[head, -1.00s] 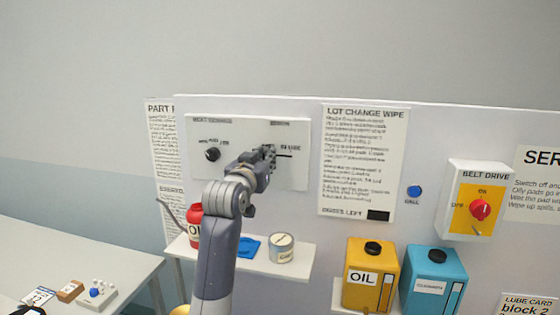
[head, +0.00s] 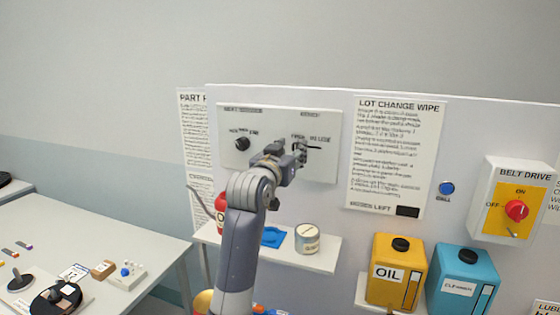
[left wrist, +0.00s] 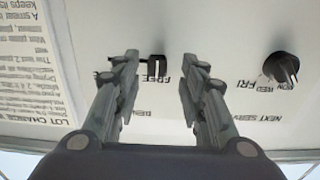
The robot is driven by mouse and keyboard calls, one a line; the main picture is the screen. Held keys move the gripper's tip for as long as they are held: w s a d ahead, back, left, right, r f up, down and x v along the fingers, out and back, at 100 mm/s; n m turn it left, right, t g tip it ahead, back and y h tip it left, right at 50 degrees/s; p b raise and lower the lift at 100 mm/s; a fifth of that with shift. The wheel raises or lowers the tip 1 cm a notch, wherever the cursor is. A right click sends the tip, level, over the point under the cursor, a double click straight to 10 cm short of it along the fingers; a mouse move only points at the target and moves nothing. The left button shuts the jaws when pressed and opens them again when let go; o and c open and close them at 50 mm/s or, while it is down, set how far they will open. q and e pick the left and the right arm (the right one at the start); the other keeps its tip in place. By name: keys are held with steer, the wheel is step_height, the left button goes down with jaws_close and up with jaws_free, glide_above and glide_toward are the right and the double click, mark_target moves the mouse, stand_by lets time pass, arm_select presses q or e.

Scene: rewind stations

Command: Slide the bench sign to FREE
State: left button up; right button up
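The bench sign is a slider on a white panel (head: 265,170), with FREE and IN USE printed above a dark horizontal slot. In the left wrist view the panel is upside down, and the black slider tab (left wrist: 156,66) sits at the slot's FREE end. My left gripper (head: 299,151) is in front of the sign and partly covers the tab in the head view. In the left wrist view the left gripper (left wrist: 160,65) is open, its fingers on either side of the tab with gaps. How near the fingertips are to the panel is unclear. My right gripper is not in view.
A dark knob (head: 242,144) is left of the sign. Below is a shelf (head: 320,262) with a tin (head: 307,239), a blue cloth (head: 273,236) and a red container (head: 221,208). A LOT CHANGE WIPE notice (head: 395,150) hangs to the right. A table (head: 120,235) stands at left.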

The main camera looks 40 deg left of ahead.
arm_select(q)
steer(key=v, duration=1)
steer(key=shift+s+a, duration=0.2)
steer(key=shift+s, duration=0.1)
steer(key=shift+f, duration=0.1)
